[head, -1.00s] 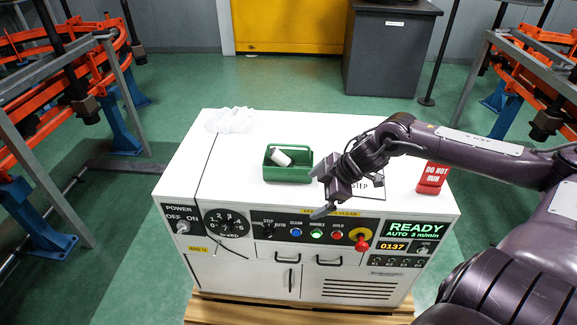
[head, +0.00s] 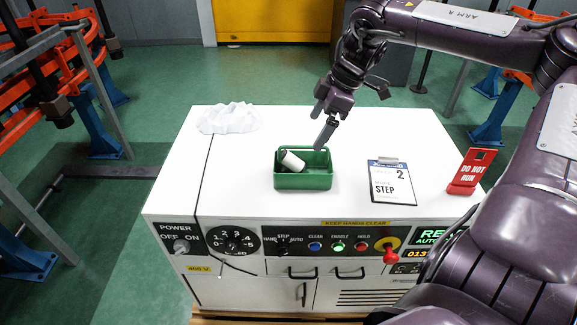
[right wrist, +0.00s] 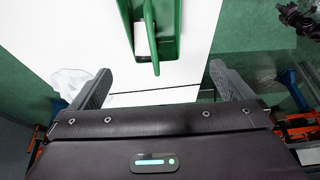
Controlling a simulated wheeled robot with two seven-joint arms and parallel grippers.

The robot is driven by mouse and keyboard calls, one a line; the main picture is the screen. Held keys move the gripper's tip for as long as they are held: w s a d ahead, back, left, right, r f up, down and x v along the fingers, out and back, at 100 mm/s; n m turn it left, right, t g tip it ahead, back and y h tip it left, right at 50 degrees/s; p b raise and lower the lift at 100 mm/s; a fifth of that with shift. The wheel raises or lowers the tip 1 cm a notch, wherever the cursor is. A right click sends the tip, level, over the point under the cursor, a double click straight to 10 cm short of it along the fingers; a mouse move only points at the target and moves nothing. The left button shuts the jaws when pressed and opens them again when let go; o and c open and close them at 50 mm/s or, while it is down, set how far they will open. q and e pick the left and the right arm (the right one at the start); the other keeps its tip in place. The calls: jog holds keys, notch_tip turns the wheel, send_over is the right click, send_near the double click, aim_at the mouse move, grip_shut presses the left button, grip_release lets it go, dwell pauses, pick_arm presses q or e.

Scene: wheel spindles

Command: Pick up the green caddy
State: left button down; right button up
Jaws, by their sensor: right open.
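The green caddy (head: 303,180) sits upright on the white cabinet top. In the right wrist view the jaws (right wrist: 160,88) are wide apart and empty. The caddy (right wrist: 168,20) and its handle show there beyond the fingertips, between the two fingers. My left gripper is out of view.
The white cabinet top (head: 240,165) has a crumpled white cloth (head: 228,119) at back left. The control panel with a red knob (head: 391,255) runs along the front.

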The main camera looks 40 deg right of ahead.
aim_at(296, 168)
jog(key=b+x, duration=0.1)
jog(key=x, duration=0.2)
jog(key=d+b+x, duration=0.1)
jog(key=x, duration=0.3)
jog(key=b+x, duration=0.2)
jog(key=x, duration=0.2)
jog(key=shift+d+f, duration=0.2)
jog(key=shift+d, duration=0.05)
jog(key=shift+w+a+f, duration=0.1)
jog(key=shift+a+f, duration=0.05)
jog(key=shift+f, duration=0.2)
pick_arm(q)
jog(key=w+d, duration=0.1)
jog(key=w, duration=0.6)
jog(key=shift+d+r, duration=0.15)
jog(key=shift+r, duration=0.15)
pick_arm(e)
jog(key=c, duration=0.9)
jog(key=shift+c, duration=0.3)
jog(key=shift+r, duration=0.15)
